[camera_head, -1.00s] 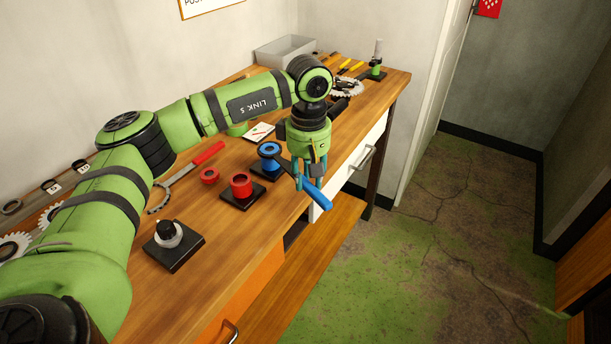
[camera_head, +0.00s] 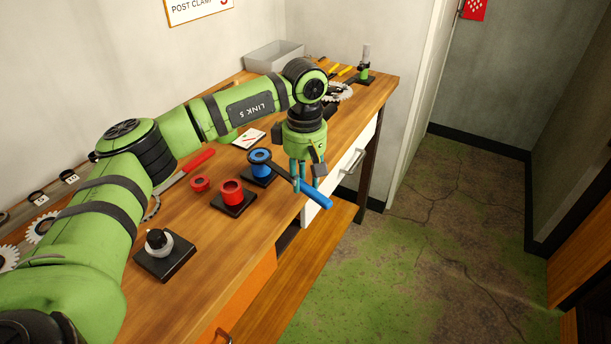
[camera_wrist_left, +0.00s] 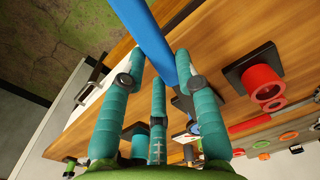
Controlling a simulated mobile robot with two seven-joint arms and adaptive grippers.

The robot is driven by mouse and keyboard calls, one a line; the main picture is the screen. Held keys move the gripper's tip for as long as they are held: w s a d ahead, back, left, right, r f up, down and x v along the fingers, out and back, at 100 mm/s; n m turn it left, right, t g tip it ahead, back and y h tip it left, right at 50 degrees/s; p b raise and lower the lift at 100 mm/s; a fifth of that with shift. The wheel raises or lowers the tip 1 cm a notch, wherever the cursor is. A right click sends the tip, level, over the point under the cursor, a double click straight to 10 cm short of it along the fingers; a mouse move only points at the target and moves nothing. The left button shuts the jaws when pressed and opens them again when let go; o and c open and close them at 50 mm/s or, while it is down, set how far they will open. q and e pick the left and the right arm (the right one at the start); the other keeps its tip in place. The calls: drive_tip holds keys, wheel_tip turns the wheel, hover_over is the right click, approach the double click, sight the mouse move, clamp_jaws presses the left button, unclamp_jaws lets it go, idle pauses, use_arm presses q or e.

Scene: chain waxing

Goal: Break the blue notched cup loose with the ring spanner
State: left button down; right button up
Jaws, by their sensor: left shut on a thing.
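The ring spanner has a blue handle (camera_head: 316,194) and a dark shank leading to its ring end. My left gripper (camera_head: 303,184) is shut on the handle, out over the bench's front edge. The ring end (camera_head: 260,155) sits at the top of the blue notched cup (camera_head: 261,169), apparently around it; the notches are too small to see. The cup stands upright on a black base plate. In the left wrist view, my left gripper's teal fingers (camera_wrist_left: 163,75) close about the blue handle (camera_wrist_left: 152,42). My right gripper is not in view.
A red cup (camera_head: 232,193) on a black base and a loose red ring (camera_head: 200,183) are left of the blue cup. A black-and-white post piece (camera_head: 158,242) stands nearer. A grey bin (camera_head: 275,56) is at the back. The floor to the right is clear.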

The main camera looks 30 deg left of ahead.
use_arm(q)
drive_tip(key=shift+s+a, duration=0.1)
drive_tip(key=shift+s, duration=0.2)
drive_tip(key=shift+r, duration=0.2)
drive_tip(key=shift+r+p, duration=1.6)
drive_tip(key=shift+r, duration=0.75)
